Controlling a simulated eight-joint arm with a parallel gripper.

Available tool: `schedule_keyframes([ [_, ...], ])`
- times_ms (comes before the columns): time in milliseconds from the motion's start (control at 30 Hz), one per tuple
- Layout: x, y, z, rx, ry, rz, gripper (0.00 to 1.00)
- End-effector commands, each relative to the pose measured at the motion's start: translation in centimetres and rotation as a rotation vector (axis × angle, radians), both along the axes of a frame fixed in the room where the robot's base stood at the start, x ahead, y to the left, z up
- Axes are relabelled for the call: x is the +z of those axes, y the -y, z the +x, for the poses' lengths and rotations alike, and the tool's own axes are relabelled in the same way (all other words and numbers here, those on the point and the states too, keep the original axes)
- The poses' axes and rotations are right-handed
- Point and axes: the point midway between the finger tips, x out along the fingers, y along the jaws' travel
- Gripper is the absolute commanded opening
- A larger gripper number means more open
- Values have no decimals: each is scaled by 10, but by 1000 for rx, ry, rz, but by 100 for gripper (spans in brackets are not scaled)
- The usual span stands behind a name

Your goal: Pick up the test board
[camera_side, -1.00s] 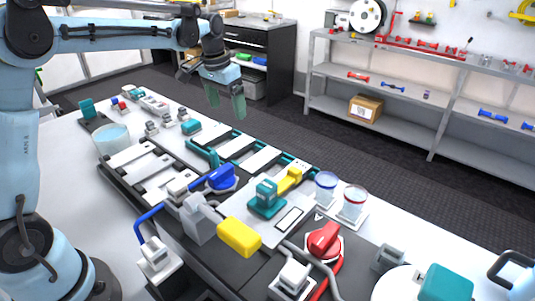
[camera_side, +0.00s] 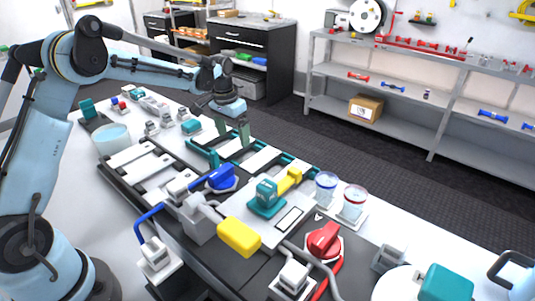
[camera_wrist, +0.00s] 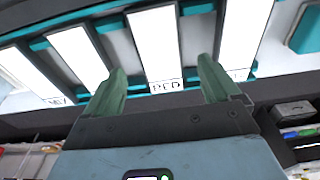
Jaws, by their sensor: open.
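Several flat white boards lie in a row in a teal-edged rack (camera_side: 309,168), one of them a white board (camera_side: 260,160) in the middle. Which one is the test board I cannot tell. My gripper (camera_side: 231,150) is open and empty, pointing down over the left part of this rack. In the wrist view, my gripper's two green fingers (camera_wrist: 163,72) stand apart, with a white board (camera_wrist: 157,45) seen between them. That board has a small dark label at its near end, reading roughly "PED". Whether the fingers touch it I cannot tell.
More white boards (camera_side: 127,154) lie in a dark rack at the left. A blue-handled valve (camera_side: 222,177), a teal block (camera_side: 266,192) and a yellow block (camera_side: 239,237) stand nearer. Two clear cups, one of them a blue-rimmed cup (camera_side: 326,184), stand to the right.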

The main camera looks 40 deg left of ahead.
Motion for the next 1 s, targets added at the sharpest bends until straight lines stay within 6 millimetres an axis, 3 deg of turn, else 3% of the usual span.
schedule_keyframes([
  [200, -28, -1, 4, 0, 0, 0, 89],
  [500, -33, -1, 4, 0, 0, 0, 89],
  [900, -33, -1, 4, 0, 0, 0, 30],
  [1000, -33, -1, 4, 0, 0, 0, 28],
])
